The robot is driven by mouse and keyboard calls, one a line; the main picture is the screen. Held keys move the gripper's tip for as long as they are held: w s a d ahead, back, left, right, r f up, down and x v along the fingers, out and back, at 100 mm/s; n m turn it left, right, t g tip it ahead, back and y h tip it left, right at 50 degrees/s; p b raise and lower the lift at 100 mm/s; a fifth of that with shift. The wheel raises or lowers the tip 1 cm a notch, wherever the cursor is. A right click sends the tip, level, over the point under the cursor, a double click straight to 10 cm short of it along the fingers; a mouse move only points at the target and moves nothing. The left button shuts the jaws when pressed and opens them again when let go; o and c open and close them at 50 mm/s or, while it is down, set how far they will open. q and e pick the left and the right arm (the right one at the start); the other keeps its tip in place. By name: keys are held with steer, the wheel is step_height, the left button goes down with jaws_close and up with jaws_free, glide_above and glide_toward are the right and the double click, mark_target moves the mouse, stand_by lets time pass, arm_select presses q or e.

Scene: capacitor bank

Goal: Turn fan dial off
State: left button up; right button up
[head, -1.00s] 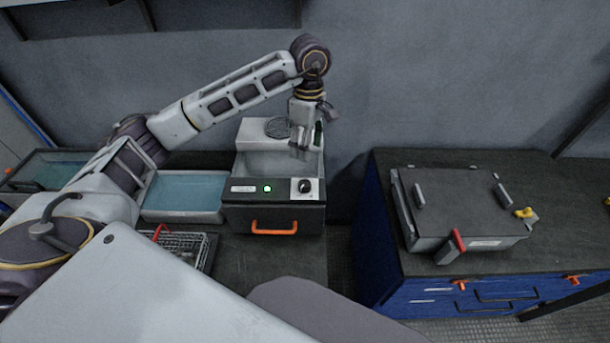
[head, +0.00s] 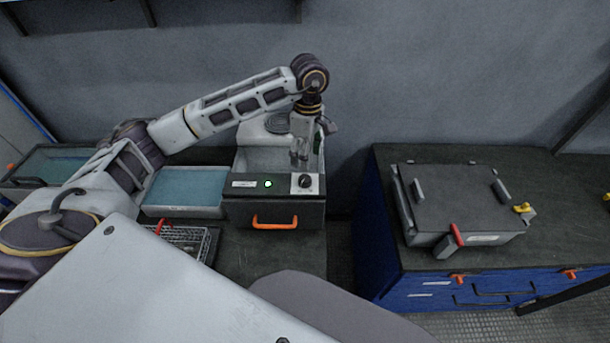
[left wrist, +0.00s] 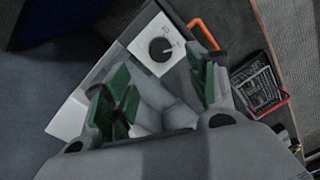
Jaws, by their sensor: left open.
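The fan dial (head: 305,181) is a round black knob on a white plate at the right of the fan box's (head: 275,213) dark front panel. A green light (head: 268,184) glows to its left. In the left wrist view the dial (left wrist: 160,49) is in clear sight beyond the fingers. My left gripper (head: 303,160) points down just above and behind the dial, apart from it. Its green-padded fingers (left wrist: 160,105) are spread with nothing between them. My right gripper is not in view.
An orange handle (head: 275,222) sticks out below the dial. A blue-filled tray (head: 186,190) and a wire basket (head: 190,240) stand to the left. A grey case (head: 460,205) lies on the right bench (head: 405,262), across a gap.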

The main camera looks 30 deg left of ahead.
mark_target(305, 178)
arm_select(q)
steer(key=f, duration=0.5)
steer(key=f+p, duration=0.1)
steer(key=f, duration=0.1)
steer(key=shift+s+f, duration=0.2)
steer(key=shift+s, duration=0.1)
steer(key=shift+f, duration=0.85)
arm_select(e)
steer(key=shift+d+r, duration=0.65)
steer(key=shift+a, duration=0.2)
arm_select(q)
steer(key=shift+c, duration=1.3)
steer(key=c, duration=0.8)
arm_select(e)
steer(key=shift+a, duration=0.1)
